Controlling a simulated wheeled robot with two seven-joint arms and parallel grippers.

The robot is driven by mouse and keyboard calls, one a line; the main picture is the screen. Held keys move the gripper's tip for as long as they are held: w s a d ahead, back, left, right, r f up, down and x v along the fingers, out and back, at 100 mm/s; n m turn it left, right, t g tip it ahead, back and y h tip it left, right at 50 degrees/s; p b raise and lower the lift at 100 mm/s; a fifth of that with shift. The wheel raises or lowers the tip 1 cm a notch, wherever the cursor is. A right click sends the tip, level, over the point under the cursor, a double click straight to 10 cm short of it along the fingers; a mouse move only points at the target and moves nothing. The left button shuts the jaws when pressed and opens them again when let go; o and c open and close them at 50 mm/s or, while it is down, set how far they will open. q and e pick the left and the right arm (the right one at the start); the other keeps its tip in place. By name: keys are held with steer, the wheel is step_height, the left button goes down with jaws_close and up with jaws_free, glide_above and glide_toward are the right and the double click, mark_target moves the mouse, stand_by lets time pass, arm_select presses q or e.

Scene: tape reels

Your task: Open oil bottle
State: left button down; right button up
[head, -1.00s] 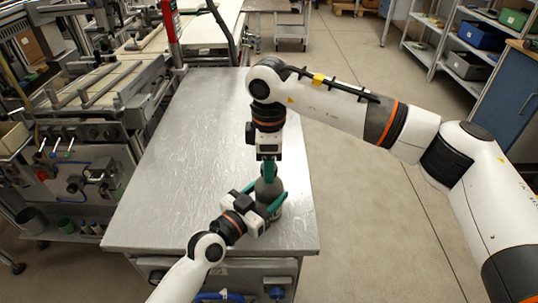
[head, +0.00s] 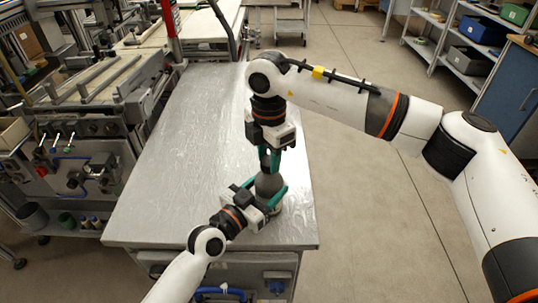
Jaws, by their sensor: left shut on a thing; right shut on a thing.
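The oil bottle (head: 268,184) is a grey bottle standing upright on the metal table (head: 180,190), near its right edge. My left gripper (head: 275,200) comes in from the lower left, and its green fingers are shut around the bottle's body. My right gripper (head: 270,158) points straight down from above, and its green fingers are shut on the top of the bottle, at the cap. The cap itself is mostly hidden between the fingers.
A machine with rails and levers (head: 75,140) stands along the table's left side. A red post (head: 171,30) rises at the table's far end. The table's left and far parts are clear. Shelves with bins (head: 470,45) stand far right.

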steer(key=n, duration=0.6)
steer(key=shift+n, duration=0.3)
arm_select(q)
steer(key=shift+f, duration=0.1)
arm_select(e)
steer(key=n, duration=2)
steer(key=shift+r, duration=0.1)
steer(key=n, duration=2)
